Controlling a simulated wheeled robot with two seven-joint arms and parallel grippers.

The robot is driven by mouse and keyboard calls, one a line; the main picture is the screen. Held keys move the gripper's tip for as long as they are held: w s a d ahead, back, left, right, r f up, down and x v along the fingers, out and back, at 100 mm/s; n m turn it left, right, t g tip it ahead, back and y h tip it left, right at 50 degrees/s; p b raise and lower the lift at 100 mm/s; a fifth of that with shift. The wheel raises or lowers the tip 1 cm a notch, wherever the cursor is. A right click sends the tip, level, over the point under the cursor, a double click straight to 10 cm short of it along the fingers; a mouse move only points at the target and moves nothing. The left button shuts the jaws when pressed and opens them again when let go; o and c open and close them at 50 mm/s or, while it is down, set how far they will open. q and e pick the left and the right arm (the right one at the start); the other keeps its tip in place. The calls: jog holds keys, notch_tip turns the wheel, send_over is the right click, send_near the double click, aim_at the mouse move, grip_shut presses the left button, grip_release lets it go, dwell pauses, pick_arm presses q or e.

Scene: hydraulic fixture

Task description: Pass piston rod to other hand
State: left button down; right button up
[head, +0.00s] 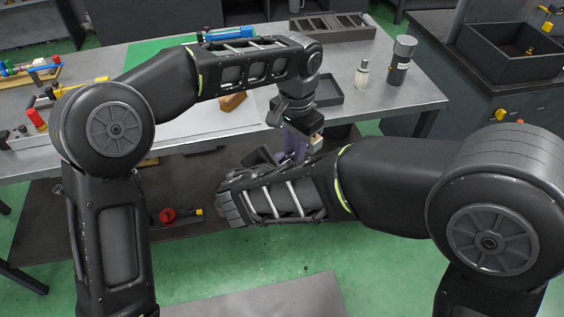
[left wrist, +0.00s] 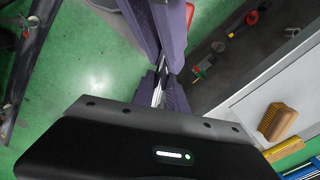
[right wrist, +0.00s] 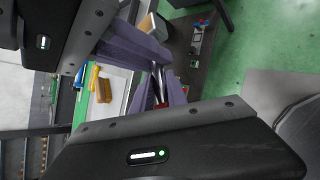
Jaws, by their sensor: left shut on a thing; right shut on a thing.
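My left gripper (head: 293,150) and right gripper (head: 268,160) meet in front of the bench edge, above the lower shelf. The piston rod (left wrist: 157,92) shows in the left wrist view as a thin silvery strip between the purple finger pads of my left gripper (left wrist: 162,75). In the right wrist view, a short shiny piece of the rod (right wrist: 157,76) shows between the pads of my right gripper (right wrist: 160,90). Both grippers are shut on it, with their fingers close together. Most of the rod is hidden by the pads, and my arms cover it in the head view.
The bench (head: 200,128) behind holds a wooden brush (head: 233,103), a small dark tray (head: 325,92), a white bottle (head: 362,75), a dark canister (head: 401,62) and a slotted tray (head: 322,28). A red round part (head: 168,215) lies on the lower shelf. Open green floor is nearby.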

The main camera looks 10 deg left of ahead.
grip_shut()
pick_arm(q)
jog(key=c, duration=1.3)
grip_release()
jog(key=shift+o, duration=0.2)
jog(key=shift+r, duration=0.1)
